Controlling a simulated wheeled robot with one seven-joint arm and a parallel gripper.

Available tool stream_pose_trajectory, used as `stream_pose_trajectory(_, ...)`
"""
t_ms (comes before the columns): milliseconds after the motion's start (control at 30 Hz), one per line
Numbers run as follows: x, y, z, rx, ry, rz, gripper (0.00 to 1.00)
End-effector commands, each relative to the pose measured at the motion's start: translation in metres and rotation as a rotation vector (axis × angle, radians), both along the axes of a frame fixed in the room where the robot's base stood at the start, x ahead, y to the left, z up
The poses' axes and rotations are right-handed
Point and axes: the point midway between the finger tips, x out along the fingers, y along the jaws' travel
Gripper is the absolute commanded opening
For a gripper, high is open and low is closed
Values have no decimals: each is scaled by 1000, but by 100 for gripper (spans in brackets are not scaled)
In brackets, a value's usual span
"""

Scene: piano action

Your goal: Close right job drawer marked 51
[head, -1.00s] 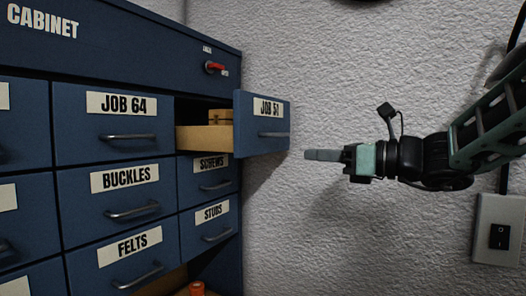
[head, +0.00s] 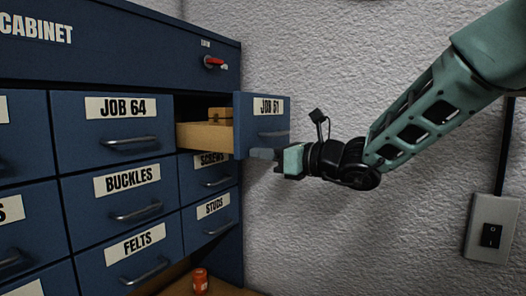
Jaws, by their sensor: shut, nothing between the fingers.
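The drawer labelled JOB 51 (head: 255,118) stands pulled out at the top right of the blue cabinet. Its wooden side (head: 203,135) shows, and a light brown wooden item (head: 219,114) sits inside. Its bar handle (head: 272,133) is on the blue front. My gripper (head: 262,154) is shut and empty. Its fingertips overlap the lower right part of the drawer front in the picture, just below the handle. I cannot tell whether they touch it.
Shut drawers JOB 64 (head: 112,122), BUCKLES (head: 121,193), SCREWS (head: 209,177), STUDS (head: 211,220) and FELTS (head: 127,252) surround it. A red lock lever (head: 213,62) is above. An orange-red container (head: 200,281) stands below. A wall switch (head: 491,234) is at right.

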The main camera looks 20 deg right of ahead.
Motion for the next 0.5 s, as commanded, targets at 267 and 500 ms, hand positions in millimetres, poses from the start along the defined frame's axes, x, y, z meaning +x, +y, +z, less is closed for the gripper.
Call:
stream_pose_trajectory(267, 2, 2, -1, 0, 0, 1, 0)
stream_pose_trajectory(500, 23, 24, -5, 1, -3, 4, 0)
